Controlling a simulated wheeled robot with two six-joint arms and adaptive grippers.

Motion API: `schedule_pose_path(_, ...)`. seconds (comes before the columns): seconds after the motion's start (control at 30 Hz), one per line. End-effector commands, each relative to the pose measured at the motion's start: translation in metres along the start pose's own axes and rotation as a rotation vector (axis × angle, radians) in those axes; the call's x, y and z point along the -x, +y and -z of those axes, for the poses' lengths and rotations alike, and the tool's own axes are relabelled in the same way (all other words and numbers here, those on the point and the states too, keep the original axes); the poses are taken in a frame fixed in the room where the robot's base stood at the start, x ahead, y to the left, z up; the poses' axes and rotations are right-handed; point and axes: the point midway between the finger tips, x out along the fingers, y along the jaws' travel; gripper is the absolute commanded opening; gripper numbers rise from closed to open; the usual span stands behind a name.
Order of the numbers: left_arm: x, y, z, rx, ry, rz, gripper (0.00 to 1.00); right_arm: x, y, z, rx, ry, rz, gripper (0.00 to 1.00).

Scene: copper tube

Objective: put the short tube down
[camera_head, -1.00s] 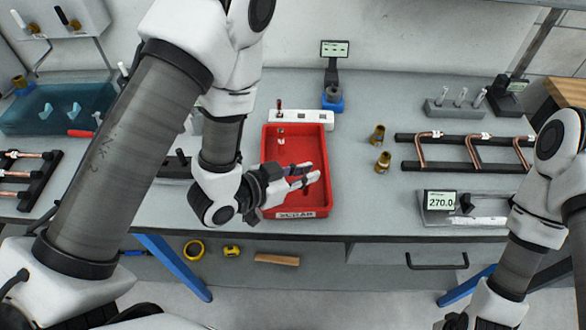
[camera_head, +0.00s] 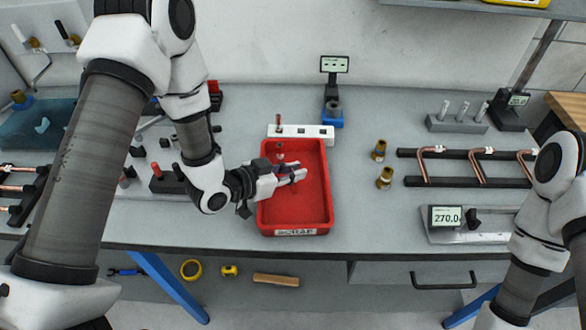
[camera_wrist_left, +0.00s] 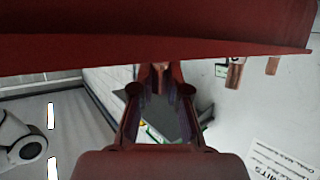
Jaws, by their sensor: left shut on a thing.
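The left gripper (camera_head: 303,172) is over the red scrap tray (camera_head: 295,230), reaching in from its left side. Its jaws are closed. In the left wrist view, the fingertips (camera_wrist_left: 161,75) meet around a small copper-coloured end, the short tube (camera_wrist_left: 161,68), of which little shows. In the head view the held tube is too small or hidden to make out. The tray's dark red side crosses the top of the wrist view. The right gripper is outside the frames; only my right arm shows at the right edge.
A white holder (camera_head: 312,131) with an upright copper piece (camera_head: 279,122) stands behind the tray. Two brass fittings (camera_head: 379,150) (camera_head: 385,178) stand right of it. A rack (camera_head: 470,182) carries bent copper tubes. A gauge (camera_head: 446,217) reads 270.0. Bench between tray and fittings is clear.

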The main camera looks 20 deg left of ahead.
Motion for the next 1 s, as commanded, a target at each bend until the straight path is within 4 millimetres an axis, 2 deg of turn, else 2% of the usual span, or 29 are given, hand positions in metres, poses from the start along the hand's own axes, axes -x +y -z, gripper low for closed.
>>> schedule_pose_path(0.17, -0.002, 0.0, -0.005, 0.0, 0.0, 0.0, 0.0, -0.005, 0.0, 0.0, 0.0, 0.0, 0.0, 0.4)
schedule_pose_path(0.2, -0.001, 0.0, -0.003, 0.0, 0.0, 0.0, 0.28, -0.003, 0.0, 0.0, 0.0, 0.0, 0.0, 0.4)
schedule_pose_path(0.23, -0.001, 0.0, -0.003, 0.0, -0.001, 0.0, 0.39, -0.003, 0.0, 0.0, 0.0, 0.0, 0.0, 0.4)
schedule_pose_path(0.5, -0.001, 0.0, -0.003, 0.0, -0.001, 0.0, 0.39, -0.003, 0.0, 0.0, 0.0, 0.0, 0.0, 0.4)
schedule_pose_path(0.6, 0.001, 0.0, 0.003, 0.0, 0.0, 0.0, 0.39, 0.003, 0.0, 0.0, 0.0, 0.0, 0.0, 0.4)
schedule_pose_path(0.63, 0.004, -0.001, 0.0, 0.003, 0.0, 0.002, 0.39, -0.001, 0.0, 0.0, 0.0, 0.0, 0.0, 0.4)
schedule_pose_path(0.77, 0.026, -0.001, -0.002, 0.007, 0.001, 0.004, 0.39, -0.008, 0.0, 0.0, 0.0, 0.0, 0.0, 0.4)
schedule_pose_path(1.0, 0.078, -0.002, 0.001, 0.01, 0.003, 0.008, 0.39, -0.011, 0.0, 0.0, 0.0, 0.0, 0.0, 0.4)
